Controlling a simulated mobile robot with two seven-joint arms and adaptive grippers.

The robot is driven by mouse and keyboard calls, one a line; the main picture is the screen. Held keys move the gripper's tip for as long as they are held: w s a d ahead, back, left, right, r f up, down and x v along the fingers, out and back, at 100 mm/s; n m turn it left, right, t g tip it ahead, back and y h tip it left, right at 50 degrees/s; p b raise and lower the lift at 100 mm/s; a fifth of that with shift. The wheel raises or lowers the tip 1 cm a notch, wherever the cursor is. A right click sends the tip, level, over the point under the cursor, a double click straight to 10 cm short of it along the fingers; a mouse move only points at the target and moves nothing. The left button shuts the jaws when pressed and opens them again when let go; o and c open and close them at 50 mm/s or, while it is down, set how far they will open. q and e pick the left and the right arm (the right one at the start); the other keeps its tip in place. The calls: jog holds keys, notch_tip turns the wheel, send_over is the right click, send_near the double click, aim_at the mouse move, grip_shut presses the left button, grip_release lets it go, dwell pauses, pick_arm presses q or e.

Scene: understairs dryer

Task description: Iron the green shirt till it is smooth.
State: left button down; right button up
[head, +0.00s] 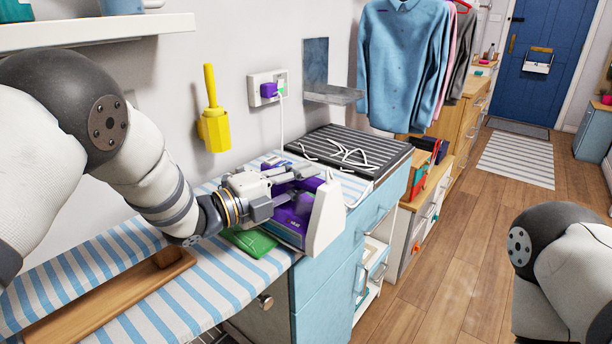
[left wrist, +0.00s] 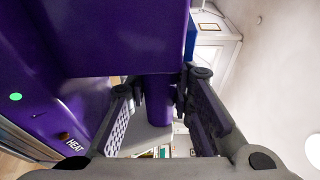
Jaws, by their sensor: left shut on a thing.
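The purple iron (head: 292,222) stands at the right end of the striped ironing board (head: 105,262), next to a white upright part (head: 326,217) that may be its stand. My left gripper (head: 300,180) is shut on the iron's handle. In the left wrist view, the purple handle (left wrist: 158,100) lies between the fingers, and the iron's body (left wrist: 60,110) with a "HEAT" label and green light fills the left. The green shirt (head: 250,241) shows as a small folded patch beside the iron, partly hidden by my gripper and the iron. My right gripper is out of view.
A wooden board (head: 110,300) with a knob lies along the ironing board's front. A dark ribbed surface (head: 345,150) with a white cord is behind the iron. A wall socket (head: 267,88) and yellow holder (head: 213,130) are on the wall. Shirts (head: 403,60) hang at the back.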

pick_arm(q)
jog(key=shift+r, duration=0.2)
jog(key=shift+s+a+r, duration=0.1)
jog(key=shift+s+a, duration=0.05)
jog(key=shift+s, duration=0.2)
jog(key=shift+s+p, duration=0.15)
jog(key=shift+p, duration=0.15)
jog(key=shift+w+a+f, duration=0.2)
jog(key=shift+a+f, duration=0.1)
jog(key=w+a+b, duration=0.1)
jog(key=w+a, duration=0.1)
jog(key=shift+a+f, duration=0.1)
jog(key=shift+a, duration=0.2)
jog(key=shift+w+a+r, duration=0.3)
jog(key=shift+w+a, duration=0.05)
jog(key=shift+a, duration=0.15)
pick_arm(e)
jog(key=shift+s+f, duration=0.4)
pick_arm(q)
jog(key=shift+w+a, duration=0.1)
